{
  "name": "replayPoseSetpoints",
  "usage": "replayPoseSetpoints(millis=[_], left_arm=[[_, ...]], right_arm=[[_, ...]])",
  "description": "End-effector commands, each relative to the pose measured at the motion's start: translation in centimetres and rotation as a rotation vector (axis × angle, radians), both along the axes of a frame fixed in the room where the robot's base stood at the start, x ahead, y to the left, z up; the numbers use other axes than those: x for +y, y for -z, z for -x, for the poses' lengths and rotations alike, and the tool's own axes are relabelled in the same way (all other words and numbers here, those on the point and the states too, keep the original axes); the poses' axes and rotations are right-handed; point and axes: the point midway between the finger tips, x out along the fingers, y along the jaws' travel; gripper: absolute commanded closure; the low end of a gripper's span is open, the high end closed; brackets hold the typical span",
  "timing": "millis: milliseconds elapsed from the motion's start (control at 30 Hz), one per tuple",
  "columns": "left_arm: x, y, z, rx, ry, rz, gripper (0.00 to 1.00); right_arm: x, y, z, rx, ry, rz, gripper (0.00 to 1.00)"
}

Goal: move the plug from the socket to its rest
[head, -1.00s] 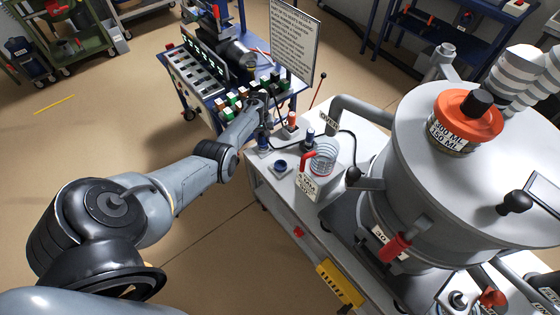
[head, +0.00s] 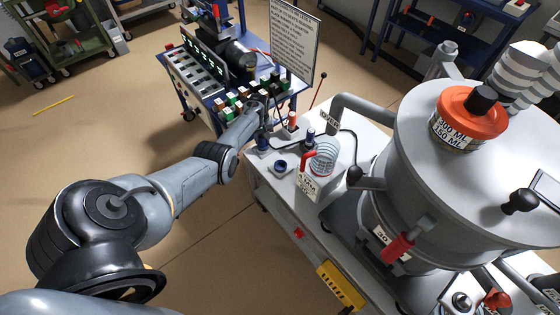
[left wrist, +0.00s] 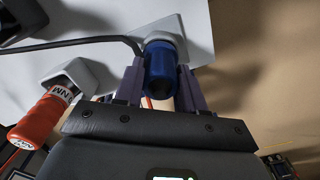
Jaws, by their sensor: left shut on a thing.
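My left gripper (head: 260,126) reaches over the near left corner of the white bench. In the left wrist view its two fingers (left wrist: 160,85) are shut on the sides of a blue plug (left wrist: 161,62). The plug is at a pale angular socket block (left wrist: 160,30); I cannot tell whether it is fully seated. A dark cable runs left from there. In the head view the plug (head: 262,143) shows as a small blue shape under the fingers. An open dark-blue round holder (head: 281,166) stands just right of it; I cannot tell whether it is the rest. My right gripper is not in view.
Another blue-topped piece (head: 309,136), a wire coil (head: 324,158) and a large grey vessel (head: 450,190) stand to the right. A blue cart (head: 215,85) is behind.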

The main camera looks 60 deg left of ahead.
Motion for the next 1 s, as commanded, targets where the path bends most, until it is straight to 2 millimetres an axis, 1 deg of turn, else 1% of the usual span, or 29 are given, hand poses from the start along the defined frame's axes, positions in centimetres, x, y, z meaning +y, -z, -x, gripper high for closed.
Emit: replayPoseSetpoints(millis=[500, 533, 700, 900, 933, 1000], left_arm=[[0.03, 1.06, -0.01, 0.000, 0.000, -0.001, 1.00], [0.04, 0.97, -0.01, 0.000, 0.000, -0.001, 0.58], [0.02, 0.94, -0.01, 0.000, 0.000, -0.001, 0.32], [0.01, 0.94, 0.00, 0.000, 0.000, 0.000, 0.31], [-0.01, 0.97, 0.01, 0.000, 0.000, 0.000, 0.34], [-0.01, 0.97, 0.00, 0.000, 0.000, 0.000, 0.45]], right_arm=[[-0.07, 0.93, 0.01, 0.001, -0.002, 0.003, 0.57], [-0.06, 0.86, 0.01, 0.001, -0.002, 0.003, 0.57], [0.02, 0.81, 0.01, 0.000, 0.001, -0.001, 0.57], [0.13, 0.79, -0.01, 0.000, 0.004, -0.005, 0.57], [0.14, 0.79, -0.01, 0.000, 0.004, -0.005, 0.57], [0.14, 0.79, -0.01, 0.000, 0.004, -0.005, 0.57]])
